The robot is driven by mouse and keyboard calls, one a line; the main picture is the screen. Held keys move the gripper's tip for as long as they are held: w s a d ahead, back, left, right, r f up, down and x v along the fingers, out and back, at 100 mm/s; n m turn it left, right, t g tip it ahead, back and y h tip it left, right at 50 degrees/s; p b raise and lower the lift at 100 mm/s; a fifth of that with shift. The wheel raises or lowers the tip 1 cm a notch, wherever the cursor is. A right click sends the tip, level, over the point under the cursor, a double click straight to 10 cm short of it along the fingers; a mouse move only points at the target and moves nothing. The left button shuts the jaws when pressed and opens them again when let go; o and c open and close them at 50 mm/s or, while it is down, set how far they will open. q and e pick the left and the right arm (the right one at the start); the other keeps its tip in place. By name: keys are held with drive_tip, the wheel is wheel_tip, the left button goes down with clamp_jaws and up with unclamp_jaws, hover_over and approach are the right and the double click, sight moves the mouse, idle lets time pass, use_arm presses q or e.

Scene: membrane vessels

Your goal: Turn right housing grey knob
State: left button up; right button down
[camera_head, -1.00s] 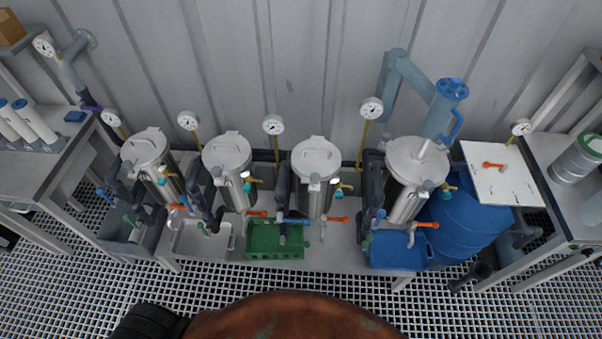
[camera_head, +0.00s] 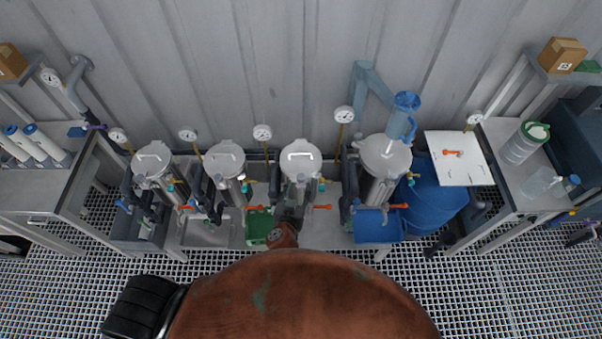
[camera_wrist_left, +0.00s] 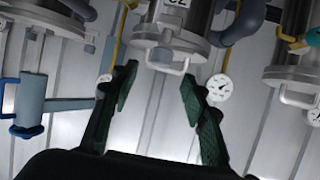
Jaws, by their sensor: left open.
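Several steel housings stand in a row. The rightmost housing (camera_head: 378,178) has a round lid and an orange-handled valve (camera_head: 396,206) beside it. I cannot make out a grey knob on it at this size. My left gripper (camera_head: 290,212) is small and dark in the head view, in front of the lower part of the housing second from right (camera_head: 301,167). In the left wrist view my left gripper (camera_wrist_left: 158,76) is open and empty, with green-padded fingers apart. A housing (camera_wrist_left: 172,42) with a white lid handle shows just beyond the fingertips. My right gripper is not in view.
A blue bin (camera_head: 377,227) and a green crate (camera_head: 258,228) sit in front of the housings. A blue barrel (camera_head: 440,207) with a white board (camera_head: 459,158) above it stands at right. Benches flank the row. Pressure gauges stand behind the housings.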

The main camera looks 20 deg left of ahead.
sight(301, 177)
use_arm(q)
drive_tip(key=x, duration=0.7)
drive_tip(key=shift+w+p, duration=0.2)
drive_tip(key=shift+p, duration=0.2)
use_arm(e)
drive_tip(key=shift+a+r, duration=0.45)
use_arm(q)
drive_tip(key=shift+c, duration=0.6)
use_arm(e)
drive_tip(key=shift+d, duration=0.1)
use_arm(q)
drive_tip(key=c, duration=0.5)
clamp_jaws()
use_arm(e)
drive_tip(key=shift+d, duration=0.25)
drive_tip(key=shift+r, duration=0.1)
